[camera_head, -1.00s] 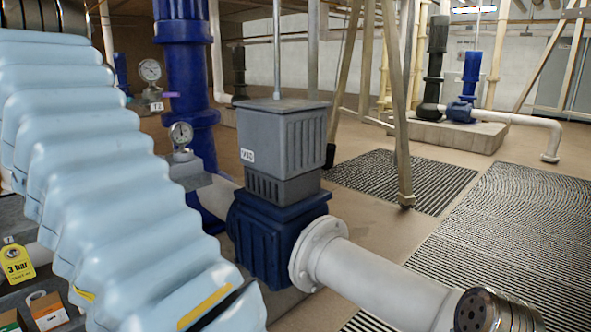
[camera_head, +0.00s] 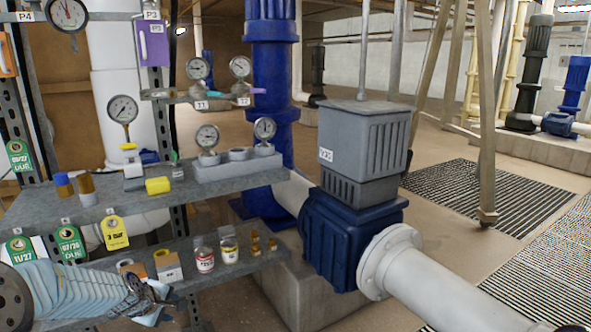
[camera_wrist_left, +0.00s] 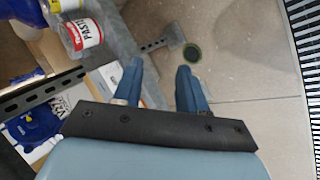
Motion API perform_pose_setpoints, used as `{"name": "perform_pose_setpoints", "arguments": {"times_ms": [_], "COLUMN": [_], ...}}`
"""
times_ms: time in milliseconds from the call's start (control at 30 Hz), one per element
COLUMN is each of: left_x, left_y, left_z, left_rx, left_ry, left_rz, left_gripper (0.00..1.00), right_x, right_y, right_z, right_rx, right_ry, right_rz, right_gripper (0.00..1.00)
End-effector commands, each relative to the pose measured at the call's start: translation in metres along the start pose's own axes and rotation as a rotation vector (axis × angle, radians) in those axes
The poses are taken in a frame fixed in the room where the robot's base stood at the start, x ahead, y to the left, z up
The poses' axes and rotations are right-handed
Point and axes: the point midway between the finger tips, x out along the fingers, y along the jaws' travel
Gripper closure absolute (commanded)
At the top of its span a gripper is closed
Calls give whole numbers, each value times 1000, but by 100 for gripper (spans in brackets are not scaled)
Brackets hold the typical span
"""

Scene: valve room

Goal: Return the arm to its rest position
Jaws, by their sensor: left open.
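My left arm comes in low at the left of the head view, in a pale blue ribbed sleeve. My left gripper (camera_head: 158,300) is at its end, in front of the lower shelf. In the left wrist view the left gripper (camera_wrist_left: 158,85) shows two blue fingers apart with nothing between them. The floor and shelf edge show beyond the fingers. My right gripper is not in view; a small dark piece shows at the bottom right edge of the head view.
A metal shelf rack (camera_head: 130,205) holds gauges, tags, jars and boxes at left. A paste jar (camera_wrist_left: 82,34) is near the fingers at upper left. A blue pump with a grey box (camera_head: 362,140) and a white pipe (camera_head: 440,285) stand right.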

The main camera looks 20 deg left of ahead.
Motion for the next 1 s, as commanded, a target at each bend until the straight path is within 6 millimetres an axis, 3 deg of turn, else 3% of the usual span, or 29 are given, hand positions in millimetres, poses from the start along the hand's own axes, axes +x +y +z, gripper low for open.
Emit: {"name": "perform_pose_setpoints", "arguments": {"times_ms": [33, 100, 233, 367, 500, 600, 733, 833, 1000], "left_x": [24, 50, 84, 99, 93, 80, 65, 59, 58], "left_y": [-14, -34, -78, -132, -198, -239, -276, -288, -290], "left_z": [34, 77, 160, 243, 320, 356, 382, 390, 391], "left_rx": [69, 174, 382, 609, 859, 1010, 1144, 1192, 1200], "left_ry": [-60, -133, -269, -416, -575, -671, -756, -785, -789], "left_rz": [-29, -60, -108, -143, -166, -173, -173, -171, -170], "left_gripper": [58, 58, 58, 58, 58, 58, 58, 58, 58], "right_x": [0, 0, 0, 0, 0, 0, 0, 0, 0], "right_y": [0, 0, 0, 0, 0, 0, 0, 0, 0], "right_z": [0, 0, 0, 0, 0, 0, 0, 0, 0], "right_rx": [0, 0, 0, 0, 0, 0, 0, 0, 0], "right_ry": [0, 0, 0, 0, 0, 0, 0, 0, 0], "right_rz": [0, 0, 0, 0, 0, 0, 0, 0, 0], "right_gripper": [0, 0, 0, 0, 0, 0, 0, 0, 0]}}
